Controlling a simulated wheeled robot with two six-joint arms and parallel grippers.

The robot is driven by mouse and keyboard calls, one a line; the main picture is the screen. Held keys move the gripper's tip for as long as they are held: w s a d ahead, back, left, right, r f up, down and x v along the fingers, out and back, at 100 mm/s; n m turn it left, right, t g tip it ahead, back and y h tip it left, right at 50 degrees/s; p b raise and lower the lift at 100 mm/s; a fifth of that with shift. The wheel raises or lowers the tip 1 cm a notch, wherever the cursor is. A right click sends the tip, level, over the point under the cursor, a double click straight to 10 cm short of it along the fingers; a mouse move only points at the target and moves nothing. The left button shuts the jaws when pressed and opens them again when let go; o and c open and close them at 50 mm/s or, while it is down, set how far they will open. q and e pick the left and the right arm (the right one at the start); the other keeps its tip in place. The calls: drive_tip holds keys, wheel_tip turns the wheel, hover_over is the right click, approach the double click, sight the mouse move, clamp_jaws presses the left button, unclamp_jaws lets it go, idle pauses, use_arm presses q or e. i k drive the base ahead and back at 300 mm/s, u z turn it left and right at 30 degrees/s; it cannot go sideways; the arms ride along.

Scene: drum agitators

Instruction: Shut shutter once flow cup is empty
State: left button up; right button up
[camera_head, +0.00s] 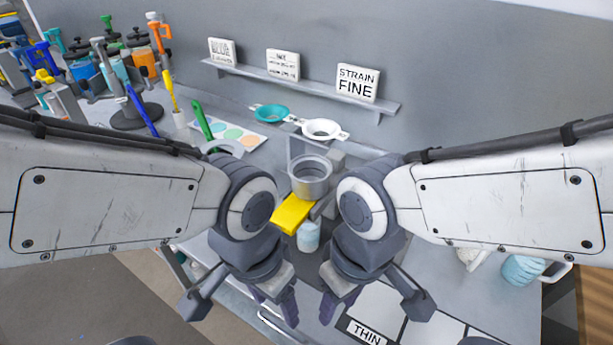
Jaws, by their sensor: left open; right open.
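The flow cup (311,178) is a grey, clear-walled cup on a stand at the middle of the bench. I see no coloured paint in it, but its bottom is hard to make out. The yellow shutter (292,214) sticks out below the cup, toward the lower left. A small vessel with pale blue content (308,237) stands below the cup, beside the shutter. My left gripper (273,303) and my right gripper (339,304) are both open and empty. They hang side by side in front of the stand, apart from cup and shutter.
A teal strainer (271,113) and a white strainer (321,129) sit behind the cup, below a shelf with signs (357,84). Stirrers and pots crowd the back left. A light blue jug (522,269) stands right. A mat marked THIN (367,333) lies front right.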

sight(289, 216)
drive_tip(key=u, duration=0.7)
drive_tip(key=k, duration=1.2)
drive_tip(key=u, duration=0.5)
drive_tip(key=i, duration=0.9)
drive_tip(key=z, duration=0.55)
